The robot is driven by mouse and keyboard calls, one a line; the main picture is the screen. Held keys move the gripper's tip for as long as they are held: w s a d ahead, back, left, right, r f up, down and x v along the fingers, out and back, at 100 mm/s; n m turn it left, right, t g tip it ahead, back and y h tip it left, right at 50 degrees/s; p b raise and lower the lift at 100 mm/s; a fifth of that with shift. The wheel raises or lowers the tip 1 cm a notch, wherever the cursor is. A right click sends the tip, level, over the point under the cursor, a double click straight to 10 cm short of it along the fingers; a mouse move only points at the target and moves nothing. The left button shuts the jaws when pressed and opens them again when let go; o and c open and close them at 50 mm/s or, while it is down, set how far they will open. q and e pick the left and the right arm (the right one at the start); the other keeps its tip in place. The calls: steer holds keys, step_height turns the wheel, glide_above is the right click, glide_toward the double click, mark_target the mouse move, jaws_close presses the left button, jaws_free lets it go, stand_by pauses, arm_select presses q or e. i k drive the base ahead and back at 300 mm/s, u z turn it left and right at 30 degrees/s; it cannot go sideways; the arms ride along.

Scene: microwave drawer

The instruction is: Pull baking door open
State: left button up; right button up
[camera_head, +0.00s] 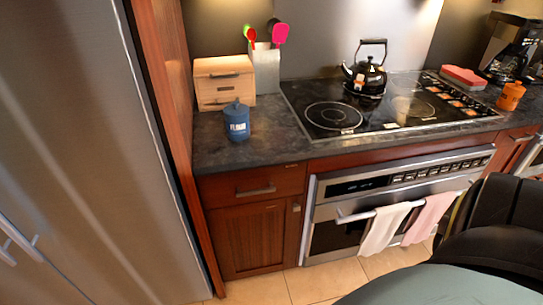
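The baking door (328,237) is the front of the steel oven under the cooktop. It looks closed, with a dark window. Its bar handle (354,217) runs across the upper part of the door. A white towel (384,230) and a pink towel (428,217) hang over the handle and cover parts of the door. A dark part of my own body at the lower right hides the door's lower right side. Neither of my grippers is in view, so I cannot see where they are relative to the handle.
The oven control panel (430,172) is above the door. A kettle (366,74) stands on the cooktop (340,118). A blue flour jar (236,121) is on the counter. A wooden cabinet (250,238) and a large fridge (85,150) stand left. Tiled floor (315,280) shows in front.

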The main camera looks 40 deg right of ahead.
mark_target(258, 239)
steer(key=z, duration=0.45)
steer(key=i, duration=0.9)
steer(key=z, duration=0.7)
